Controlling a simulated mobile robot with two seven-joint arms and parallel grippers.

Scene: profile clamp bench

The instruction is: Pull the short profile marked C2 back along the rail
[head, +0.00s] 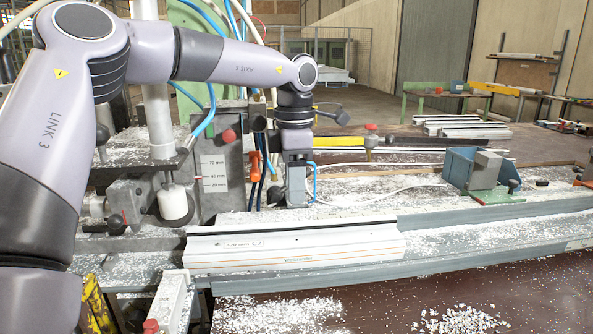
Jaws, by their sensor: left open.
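The short profile (300,249) is a white bar labelled "420 mm C2" with an orange line along its front. It lies lengthwise on the grey rail (480,257), which runs on to the right. My left gripper (297,198) points down behind the profile's top edge, as seen in the head view. It is open and apart from the profile, with no object seen in it. Its fingertips are small and hard to make out. My right gripper is not in view.
A clamp block (217,172) with millimetre labels stands left of my gripper, beside red-handled tools (255,166). A blue and green stop (462,166) stands at right. White chips cover the bench. The rail right of the profile is clear except for chips.

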